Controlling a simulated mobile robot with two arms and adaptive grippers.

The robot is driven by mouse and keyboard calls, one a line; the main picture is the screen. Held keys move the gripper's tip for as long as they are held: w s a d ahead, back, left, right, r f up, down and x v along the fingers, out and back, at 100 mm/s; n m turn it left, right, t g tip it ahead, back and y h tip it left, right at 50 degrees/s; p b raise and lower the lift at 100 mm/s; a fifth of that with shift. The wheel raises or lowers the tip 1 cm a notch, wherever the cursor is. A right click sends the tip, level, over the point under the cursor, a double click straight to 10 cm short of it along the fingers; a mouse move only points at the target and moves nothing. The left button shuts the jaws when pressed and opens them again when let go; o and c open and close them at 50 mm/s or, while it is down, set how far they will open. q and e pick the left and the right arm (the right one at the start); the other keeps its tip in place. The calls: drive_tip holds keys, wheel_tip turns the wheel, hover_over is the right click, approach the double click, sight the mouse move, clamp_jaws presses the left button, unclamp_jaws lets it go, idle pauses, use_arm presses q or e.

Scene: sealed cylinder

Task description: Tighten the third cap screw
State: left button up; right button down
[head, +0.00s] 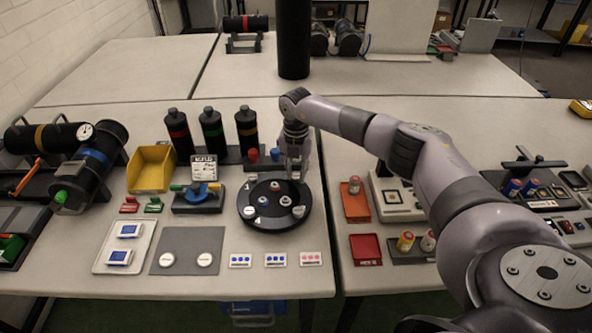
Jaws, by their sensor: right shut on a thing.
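A round black flange (275,226) lies on the table, with white numbers near its rim. Pale cap screws stand on its outer ring, one at the front left (249,212) and one at the front right (299,211). Several small parts with coloured tops (262,200) sit nearer its middle. My right gripper (296,173) points down at the flange's back right edge. It is shut on what seems to be a cap screw, mostly hidden by the fingers; I cannot tell how deep it sits. My left gripper is out of view.
Three black bottles (213,133) stand behind the flange. A blue valve-like fixture (201,193) and yellow bin (151,168) are left. A grey mat with white discs (190,240) and small cards (276,260) lie in front. An orange tray (355,208) is right.

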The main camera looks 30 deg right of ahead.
sight(296, 175)
drive_tip(key=shift+w+d+r, duration=0.1)
drive_tip(key=shift+w+r, duration=0.1)
drive_tip(key=shift+r, duration=0.1)
drive_tip(key=c, duration=1.8)
unclamp_jaws()
drive_tip(key=o, duration=0.4)
drive_tip(key=shift+s+f, duration=0.1)
drive_tip(key=shift+s, duration=0.1)
drive_tip(key=shift+o, duration=0.2)
drive_tip(key=shift+f, duration=0.1)
wheel_tip(296, 175, up, 12)
